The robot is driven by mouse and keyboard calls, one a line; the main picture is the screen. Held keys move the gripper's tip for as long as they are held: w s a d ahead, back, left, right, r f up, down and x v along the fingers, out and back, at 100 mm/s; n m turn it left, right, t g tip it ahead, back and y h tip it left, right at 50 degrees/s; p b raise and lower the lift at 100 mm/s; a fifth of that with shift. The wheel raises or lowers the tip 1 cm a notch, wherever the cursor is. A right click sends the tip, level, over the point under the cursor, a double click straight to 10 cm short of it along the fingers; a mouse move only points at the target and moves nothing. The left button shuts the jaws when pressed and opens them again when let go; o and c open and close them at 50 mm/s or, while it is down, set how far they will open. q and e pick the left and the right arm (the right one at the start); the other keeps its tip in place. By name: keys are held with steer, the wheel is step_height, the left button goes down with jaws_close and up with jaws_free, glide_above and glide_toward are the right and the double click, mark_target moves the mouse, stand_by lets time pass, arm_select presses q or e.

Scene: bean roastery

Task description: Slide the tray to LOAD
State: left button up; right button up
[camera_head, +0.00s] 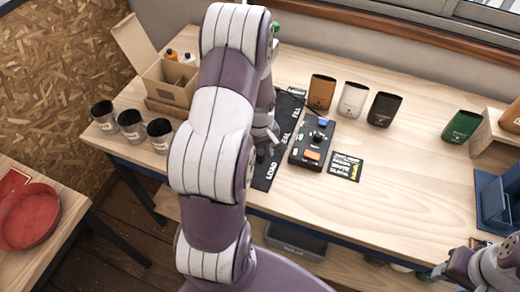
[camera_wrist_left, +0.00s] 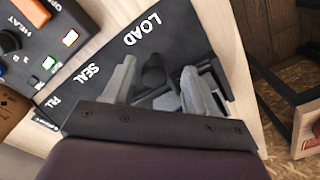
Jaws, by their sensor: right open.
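A black mat (camera_head: 292,108) carries the words LOAD, SEAL and FILL in a row; LOAD is at its near end. The mat also shows in the left wrist view (camera_wrist_left: 175,35). A dark tray-like piece with an upright round knob (camera_wrist_left: 153,74) stands on the mat by LOAD; my left arm mostly hides it in the head view. My left gripper (camera_head: 263,150) is low over the mat. In the left wrist view its fingers (camera_wrist_left: 157,70) are apart, one each side of the knob, with gaps visible. My right gripper (camera_head: 447,270) is open at the lower right, away from the mat.
A black control box (camera_head: 312,143) with an orange button stands right of the mat, with a small card (camera_head: 346,167) beside it. Several bean bags stand behind. Dark cups (camera_head: 131,125) and a cardboard box (camera_head: 172,82) are at left. A blue stand (camera_head: 492,205) is at right.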

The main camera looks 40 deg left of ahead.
arm_select(q)
step_height(320, 180, up, 13)
steer(key=b, duration=0.1)
steer(key=shift+f, duration=0.15)
stand_by(0.5)
